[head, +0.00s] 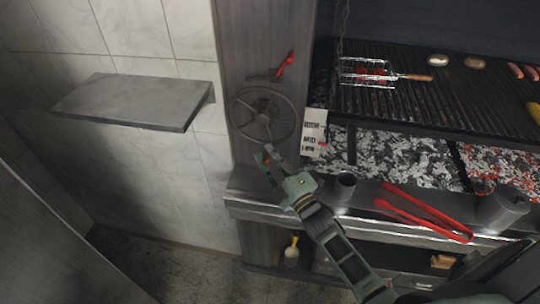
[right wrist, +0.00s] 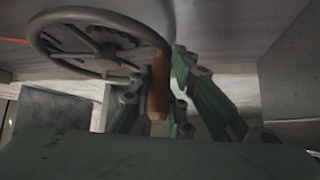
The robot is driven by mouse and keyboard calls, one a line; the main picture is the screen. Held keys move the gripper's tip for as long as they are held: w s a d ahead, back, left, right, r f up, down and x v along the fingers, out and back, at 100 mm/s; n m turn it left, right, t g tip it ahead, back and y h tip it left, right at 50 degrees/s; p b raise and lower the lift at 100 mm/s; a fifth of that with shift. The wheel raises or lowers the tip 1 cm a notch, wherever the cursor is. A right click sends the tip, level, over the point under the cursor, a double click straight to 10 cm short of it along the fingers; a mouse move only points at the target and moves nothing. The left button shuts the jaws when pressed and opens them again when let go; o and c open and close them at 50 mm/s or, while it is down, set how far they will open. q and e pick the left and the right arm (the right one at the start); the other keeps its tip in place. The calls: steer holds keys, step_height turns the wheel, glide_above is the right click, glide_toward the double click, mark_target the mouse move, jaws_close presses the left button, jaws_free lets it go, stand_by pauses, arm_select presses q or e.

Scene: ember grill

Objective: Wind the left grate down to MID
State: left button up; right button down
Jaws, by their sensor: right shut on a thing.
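The handwheel (head: 262,114) is mounted on the grey post left of the grill. It also shows in the right wrist view (right wrist: 95,41), with a brown knob (right wrist: 158,88) standing out from its rim. My right gripper (head: 268,158) is at the wheel's lower edge, its green fingers around the knob and shut on it. The left grate (head: 385,108) is level above the coals. A white scale plate (head: 314,133) beside the post carries several dark labels and a small red mark near its lower part; the lettering is too small to read surely. My left gripper is out of view.
A red lever (head: 285,64) sits on the post above the wheel. A wire basket (head: 365,72) lies on the grate. Red tongs (head: 425,212), a dark cup (head: 345,186) and a grey canister (head: 502,207) are on the front ledge. A grey shelf (head: 135,100) juts from the left wall.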

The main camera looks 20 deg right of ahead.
steer(key=shift+w+d+r, duration=0.1)
steer(key=shift+d+r, duration=0.1)
steer(key=shift+r, duration=0.4)
steer(key=c, duration=1.6)
jaws_free()
steer(key=shift+f, duration=0.2)
steer(key=shift+f, duration=0.1)
steer(key=v, duration=1.2)
